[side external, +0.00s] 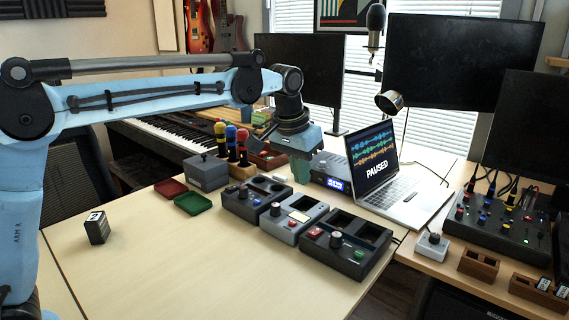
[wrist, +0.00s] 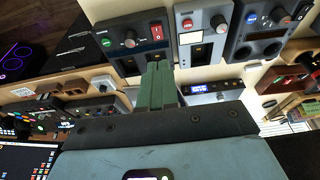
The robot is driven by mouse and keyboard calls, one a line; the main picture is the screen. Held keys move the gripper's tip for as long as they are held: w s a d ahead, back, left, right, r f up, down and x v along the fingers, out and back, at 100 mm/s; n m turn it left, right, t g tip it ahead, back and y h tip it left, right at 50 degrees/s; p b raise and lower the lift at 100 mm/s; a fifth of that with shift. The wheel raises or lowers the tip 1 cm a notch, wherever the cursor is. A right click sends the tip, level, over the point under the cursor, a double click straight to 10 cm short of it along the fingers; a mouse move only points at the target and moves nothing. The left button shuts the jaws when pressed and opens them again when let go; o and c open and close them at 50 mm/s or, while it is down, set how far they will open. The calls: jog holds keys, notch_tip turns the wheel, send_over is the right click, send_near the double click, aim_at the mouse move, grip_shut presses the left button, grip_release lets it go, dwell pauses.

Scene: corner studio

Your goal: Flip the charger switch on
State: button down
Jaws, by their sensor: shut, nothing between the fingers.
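Three control boxes stand in a row on the table; no readable label shows which is the charger. The black box (side external: 347,244) has two dark bays, a red rocker switch (wrist: 157,31), a knob and a green button. I cannot tell the rocker's position. The grey box (side external: 293,220) has a red button and a knob. The dark box (side external: 248,205) has round recesses and a knob. My gripper (side external: 300,176) has green fingers, shut and empty, pointing down behind the row. In the wrist view, its fingertips (wrist: 159,66) overlap the near edge of the black box.
A laptop (side external: 402,190) reading "PAUSED" and a unit with a blue display (side external: 331,184) stand close behind the boxes. A grey lever box (side external: 206,172), red tray (side external: 170,188) and green tray (side external: 193,203) lie left. The front table is clear except a small dark cube (side external: 97,229).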

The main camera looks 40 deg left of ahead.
jog(key=shift+w+d+f, duration=0.2)
jog(key=shift+w, duration=0.25)
jog(key=shift+w+d+f, duration=0.15)
jog(key=shift+w+f, duration=0.05)
jog(key=shift+w, duration=0.2)
send_near(312, 233)
jog(key=x, duration=0.5)
jog(key=shift+w+f, duration=0.2)
jog(key=shift+w, duration=0.25)
jog(key=shift+s+f, duration=0.1)
jog(key=shift+f, duration=0.45)
jog(key=shift+s+f, duration=0.15)
jog(key=shift+f, duration=0.2)
jog(key=shift+r, duration=0.1)
